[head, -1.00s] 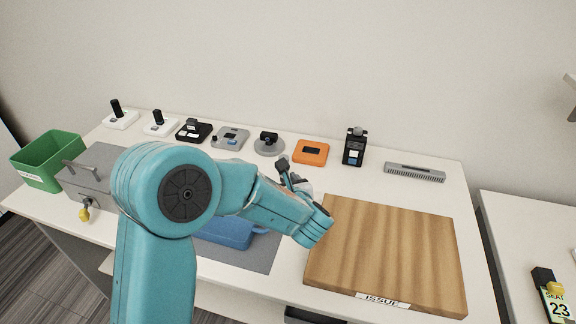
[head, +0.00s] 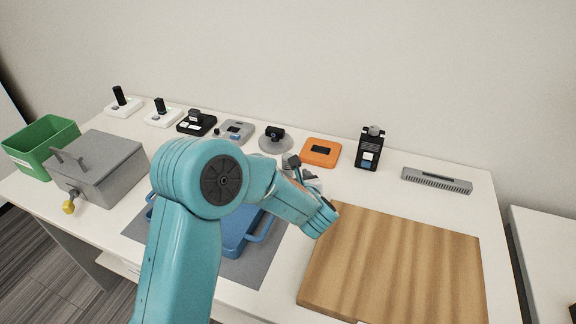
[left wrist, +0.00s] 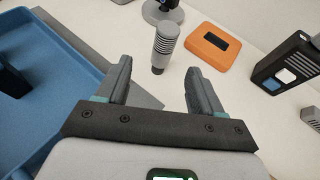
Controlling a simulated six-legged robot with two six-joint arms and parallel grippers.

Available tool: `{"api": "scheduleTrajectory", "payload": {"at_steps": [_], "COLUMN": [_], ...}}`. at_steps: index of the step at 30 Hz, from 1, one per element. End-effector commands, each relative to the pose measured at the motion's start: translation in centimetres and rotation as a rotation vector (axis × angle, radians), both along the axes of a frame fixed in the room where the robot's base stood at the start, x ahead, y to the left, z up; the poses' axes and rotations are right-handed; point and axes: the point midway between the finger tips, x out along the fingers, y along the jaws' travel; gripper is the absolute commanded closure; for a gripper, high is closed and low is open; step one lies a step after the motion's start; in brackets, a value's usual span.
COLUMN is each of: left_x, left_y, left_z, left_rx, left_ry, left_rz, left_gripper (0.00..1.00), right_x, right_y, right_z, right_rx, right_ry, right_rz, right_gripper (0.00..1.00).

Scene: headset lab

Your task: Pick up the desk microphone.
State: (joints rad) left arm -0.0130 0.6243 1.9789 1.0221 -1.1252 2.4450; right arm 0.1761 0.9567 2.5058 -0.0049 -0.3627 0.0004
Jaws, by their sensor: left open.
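The desk microphone (left wrist: 165,46) stands on the white desk in the left wrist view, with a grey ribbed head and a narrow body. It is just past my fingertips, in line with the gap between them and apart from them. My left gripper (left wrist: 157,84) is open and empty, pointing at the microphone; in the head view the gripper (head: 306,176) is partly hidden by my arm. My right gripper is not in view.
An orange box (head: 321,152), a round grey stand (head: 262,144) and a black device (head: 369,150) stand behind. A blue tray (left wrist: 45,110) lies to the left on a grey mat. A wooden board (head: 395,265) is at right, a grey lidded box (head: 105,175) at far left.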

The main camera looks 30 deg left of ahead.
Motion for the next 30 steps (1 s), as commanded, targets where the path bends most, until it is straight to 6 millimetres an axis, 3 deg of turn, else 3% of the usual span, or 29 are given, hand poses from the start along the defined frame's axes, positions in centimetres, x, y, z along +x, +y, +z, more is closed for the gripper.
{"api": "scheduleTrajectory", "payload": {"at_steps": [6,21,30], "left_x": [2.8,7.0,7.5], "left_y": [2.9,6.5,6.9], "left_z": [-1.6,-4.2,-4.5], "left_rx": [0.0,-0.002,-0.002], "left_ry": [0.001,0.0,0.001], "left_rz": [0.001,-0.001,-0.003], "left_gripper": [0.33,0.33,0.33], "right_x": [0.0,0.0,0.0], "right_y": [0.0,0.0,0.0], "right_z": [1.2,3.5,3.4], "right_rx": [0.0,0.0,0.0], "right_ry": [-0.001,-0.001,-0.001], "right_rz": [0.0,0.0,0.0], "right_gripper": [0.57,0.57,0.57]}}
